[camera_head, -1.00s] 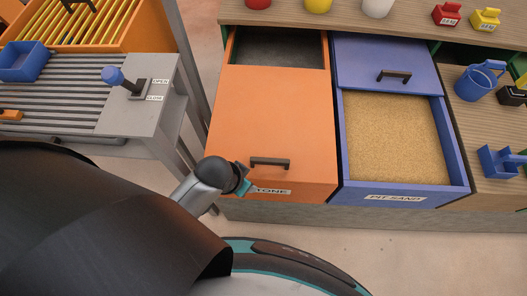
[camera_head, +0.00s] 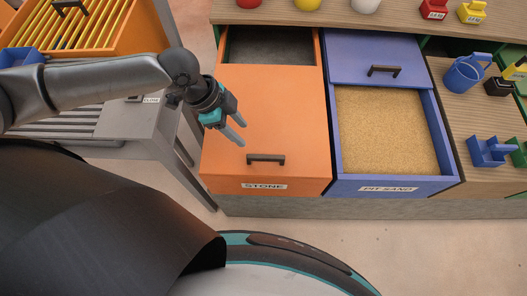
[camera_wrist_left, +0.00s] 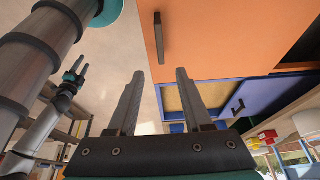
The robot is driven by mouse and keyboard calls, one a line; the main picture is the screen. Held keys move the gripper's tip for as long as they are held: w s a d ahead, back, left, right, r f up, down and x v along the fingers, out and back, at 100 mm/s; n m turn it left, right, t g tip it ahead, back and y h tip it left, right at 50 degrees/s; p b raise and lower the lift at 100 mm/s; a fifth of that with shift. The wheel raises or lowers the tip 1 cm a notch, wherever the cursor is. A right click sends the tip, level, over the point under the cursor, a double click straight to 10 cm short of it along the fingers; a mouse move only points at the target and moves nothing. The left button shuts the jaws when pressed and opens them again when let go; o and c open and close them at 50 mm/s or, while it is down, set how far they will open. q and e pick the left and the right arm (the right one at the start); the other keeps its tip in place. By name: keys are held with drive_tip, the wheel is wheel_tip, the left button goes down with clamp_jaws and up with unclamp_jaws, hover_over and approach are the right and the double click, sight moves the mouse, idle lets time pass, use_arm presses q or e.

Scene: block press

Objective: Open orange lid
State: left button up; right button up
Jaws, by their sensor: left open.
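The orange lid (camera_head: 258,110) lies flat over most of the orange box labelled STONE. A dark gap behind it shows grey contents (camera_head: 271,47). Its dark handle (camera_head: 266,159) is near the front edge. In the left wrist view the lid (camera_wrist_left: 240,30) and its handle (camera_wrist_left: 158,37) are ahead of the fingers. My left gripper (camera_head: 241,132) is open and empty over the lid's left part, behind and left of the handle, apart from it. Its fingers (camera_wrist_left: 158,82) are spread in the wrist view. Another gripper (camera_wrist_left: 82,67), apparently my right, shows small at left there; its opening is unclear.
A blue box (camera_head: 392,186) of sand stands right of the orange one, its blue lid (camera_head: 377,55) pushed back. A grey machine with rollers (camera_head: 70,125) stands left.

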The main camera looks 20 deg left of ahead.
sight(265, 157)
use_arm(q)
drive_tip(key=b+x, duration=0.2)
drive_tip(key=x, duration=1.3)
drive_tip(key=shift+d, duration=0.1)
drive_tip(key=shift+r, duration=0.1)
drive_tip(key=shift+c, duration=0.3)
clamp_jaws()
idle(0.5)
